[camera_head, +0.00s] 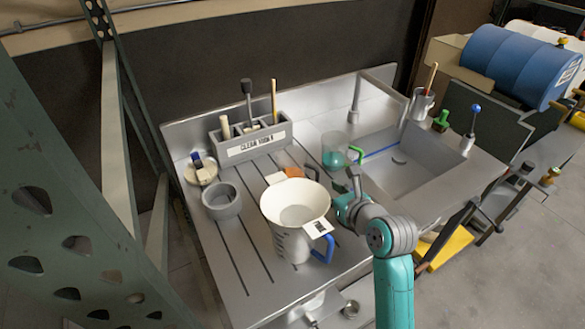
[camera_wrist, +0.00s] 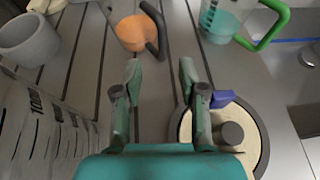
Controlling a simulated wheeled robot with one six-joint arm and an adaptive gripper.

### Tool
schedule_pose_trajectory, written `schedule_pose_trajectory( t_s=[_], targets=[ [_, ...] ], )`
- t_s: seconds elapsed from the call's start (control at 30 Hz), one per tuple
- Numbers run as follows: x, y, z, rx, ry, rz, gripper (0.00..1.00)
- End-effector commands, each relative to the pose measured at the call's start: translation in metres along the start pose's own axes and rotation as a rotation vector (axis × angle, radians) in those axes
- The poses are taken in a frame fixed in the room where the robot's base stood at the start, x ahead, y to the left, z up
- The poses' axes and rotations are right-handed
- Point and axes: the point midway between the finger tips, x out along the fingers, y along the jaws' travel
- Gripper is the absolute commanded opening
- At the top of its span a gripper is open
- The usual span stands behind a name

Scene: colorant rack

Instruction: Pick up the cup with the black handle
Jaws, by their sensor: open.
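The cup with the black handle is a small orange cup (camera_wrist: 131,34) at the top centre of the wrist view. Its black handle (camera_wrist: 157,32) is on its right side. In the head view the orange cup (camera_head: 294,172) shows only partly, behind the large white pitcher (camera_head: 292,238). My gripper (camera_wrist: 160,72) is open with nothing between its fingers. Its fingertips point toward the cup and handle but stay apart from them. In the head view my gripper is right of the pitcher, and its fingers are hard to make out.
A clear cup of teal liquid with a green handle (camera_wrist: 220,22) stands right of the orange cup. A grey bowl (camera_wrist: 28,40) is at left. A round knobbed lid (camera_wrist: 248,145) lies under my right finger. The labelled rack (camera_head: 256,142) stands behind; the sink (camera_head: 410,170) is right.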

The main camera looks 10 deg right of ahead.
Motion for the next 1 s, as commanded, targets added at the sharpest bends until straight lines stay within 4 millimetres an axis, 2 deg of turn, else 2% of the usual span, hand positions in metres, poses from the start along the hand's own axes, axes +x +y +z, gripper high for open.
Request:
schedule_pose_trajectory(
  t_s=[0.1,0.37,0.63,0.8,0.97,1.0],
  targets=[
    [0.017,0.000,0.000,0.000,0.001,0.001,0.41],
    [0.034,-0.001,-0.002,-0.001,0.001,0.000,0.41],
    [0.070,-0.003,-0.005,-0.001,0.001,0.001,0.41],
    [0.079,-0.004,-0.005,-0.001,0.000,0.000,0.41],
    [0.079,-0.004,-0.005,-0.001,0.000,-0.001,0.41],
    [0.079,-0.004,-0.005,-0.001,0.000,-0.001,0.39]
  ],
)
